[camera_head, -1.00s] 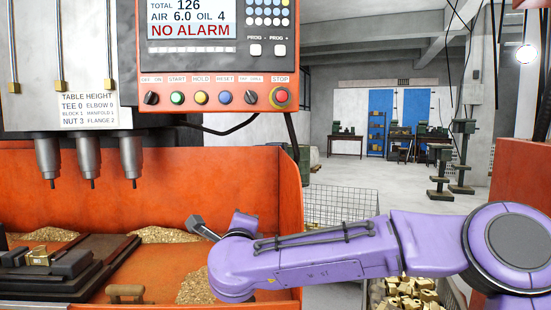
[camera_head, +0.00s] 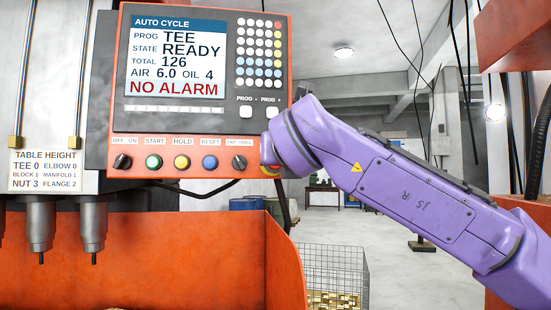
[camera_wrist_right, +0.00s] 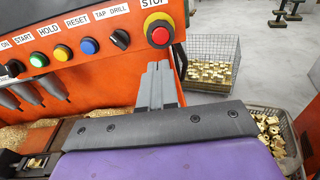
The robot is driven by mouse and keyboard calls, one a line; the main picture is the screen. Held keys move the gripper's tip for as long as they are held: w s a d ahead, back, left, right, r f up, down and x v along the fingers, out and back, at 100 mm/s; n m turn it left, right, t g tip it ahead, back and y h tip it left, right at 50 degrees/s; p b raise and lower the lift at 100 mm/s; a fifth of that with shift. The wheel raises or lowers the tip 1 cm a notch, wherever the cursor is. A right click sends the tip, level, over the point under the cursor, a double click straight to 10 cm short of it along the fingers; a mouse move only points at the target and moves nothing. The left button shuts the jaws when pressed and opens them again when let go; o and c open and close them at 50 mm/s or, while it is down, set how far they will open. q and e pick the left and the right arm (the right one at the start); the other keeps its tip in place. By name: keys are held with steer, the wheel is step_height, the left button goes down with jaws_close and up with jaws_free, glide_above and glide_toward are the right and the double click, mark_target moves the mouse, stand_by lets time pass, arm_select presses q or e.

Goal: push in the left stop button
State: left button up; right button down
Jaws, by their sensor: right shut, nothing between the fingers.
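The red stop button (camera_wrist_right: 160,33), on a yellow collar under the STOP label, sits at the right end of the orange control panel in the right wrist view. In the head view only a sliver of the stop button (camera_head: 269,172) shows, with my purple right arm covering the rest. My right gripper (camera_wrist_right: 160,67) is shut and empty, its grey fingers pointing at the button from just below it. A gap between tips and button cannot be judged. In the head view the right gripper is hidden behind my arm. My left gripper is not in view.
Left of the stop button are the tap/drill knob (camera_head: 239,162) and the blue reset (camera_head: 210,162), yellow hold (camera_head: 182,162) and green start (camera_head: 153,162) buttons. The screen (camera_head: 177,57) reads READY, NO ALARM. A wire basket (camera_head: 335,270) with brass parts stands below right.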

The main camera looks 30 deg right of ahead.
arm_select(q)
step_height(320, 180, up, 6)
steer(key=p, duration=0.5)
arm_select(e)
steer(key=x, duration=1.1)
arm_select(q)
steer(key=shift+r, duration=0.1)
arm_select(e)
steer(key=shift+w+d, duration=0.1)
